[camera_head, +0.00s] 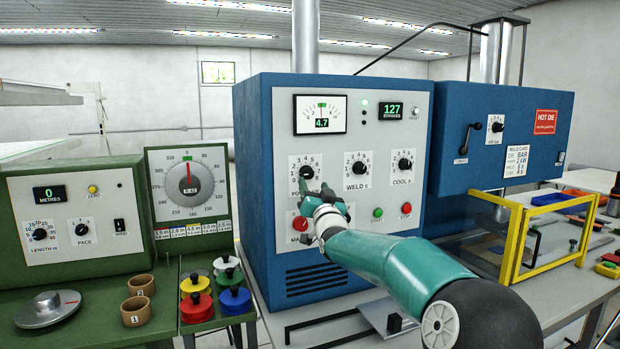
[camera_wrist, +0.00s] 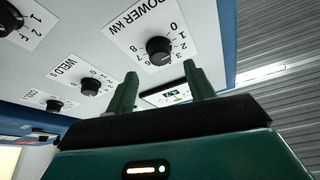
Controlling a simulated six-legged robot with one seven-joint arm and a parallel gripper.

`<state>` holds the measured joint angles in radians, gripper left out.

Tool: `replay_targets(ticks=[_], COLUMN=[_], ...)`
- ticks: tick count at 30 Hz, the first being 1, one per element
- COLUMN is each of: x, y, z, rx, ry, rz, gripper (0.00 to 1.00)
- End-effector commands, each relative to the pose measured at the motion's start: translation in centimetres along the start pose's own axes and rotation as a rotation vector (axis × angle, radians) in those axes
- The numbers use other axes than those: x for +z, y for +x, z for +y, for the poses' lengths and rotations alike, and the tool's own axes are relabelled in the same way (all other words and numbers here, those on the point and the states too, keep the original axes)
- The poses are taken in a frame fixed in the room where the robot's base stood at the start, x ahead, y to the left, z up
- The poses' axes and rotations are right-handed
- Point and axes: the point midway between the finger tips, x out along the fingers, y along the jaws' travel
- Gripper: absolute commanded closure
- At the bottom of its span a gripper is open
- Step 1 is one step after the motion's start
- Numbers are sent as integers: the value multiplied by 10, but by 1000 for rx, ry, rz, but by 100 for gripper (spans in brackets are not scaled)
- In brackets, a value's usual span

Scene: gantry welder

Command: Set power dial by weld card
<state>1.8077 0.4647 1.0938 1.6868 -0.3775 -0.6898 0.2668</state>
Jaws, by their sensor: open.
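The power dial is a black knob (camera_head: 306,172) on a white scale plate, on the light front panel of the blue welder cabinet. It shows larger in the wrist view (camera_wrist: 159,50), tilted, with numbers around it and "POWER kW" beside it. My gripper (camera_head: 314,190) is at the lower part of this plate. In the wrist view its two green fingers (camera_wrist: 160,82) are apart and empty, with the knob beyond their tips, roughly between them. I cannot read the knob's pointer surely. The weld card (camera_head: 516,161) is on the right blue housing; its small lines seem to read BAR, 2 kW, 6 s.
The weld dial (camera_head: 359,168) and cool dial (camera_head: 404,164) are right of the power dial. Below are a red button (camera_head: 300,224), a green start button (camera_head: 378,213) and a red stop button (camera_head: 406,208). A yellow-framed guard (camera_head: 514,245) stands at right.

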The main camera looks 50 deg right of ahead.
Motion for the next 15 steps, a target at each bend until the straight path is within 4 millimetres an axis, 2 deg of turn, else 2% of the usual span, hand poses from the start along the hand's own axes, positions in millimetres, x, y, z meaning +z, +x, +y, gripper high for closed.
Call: replay_targets(ticks=[3, 7, 15], x=[1, 0, 0], y=[23, 41, 55], z=[0, 0, 1], rx=[-1, -1, 1], ry=[7, 4, 0], rz=[1, 1, -1], gripper=[46, 46, 46])
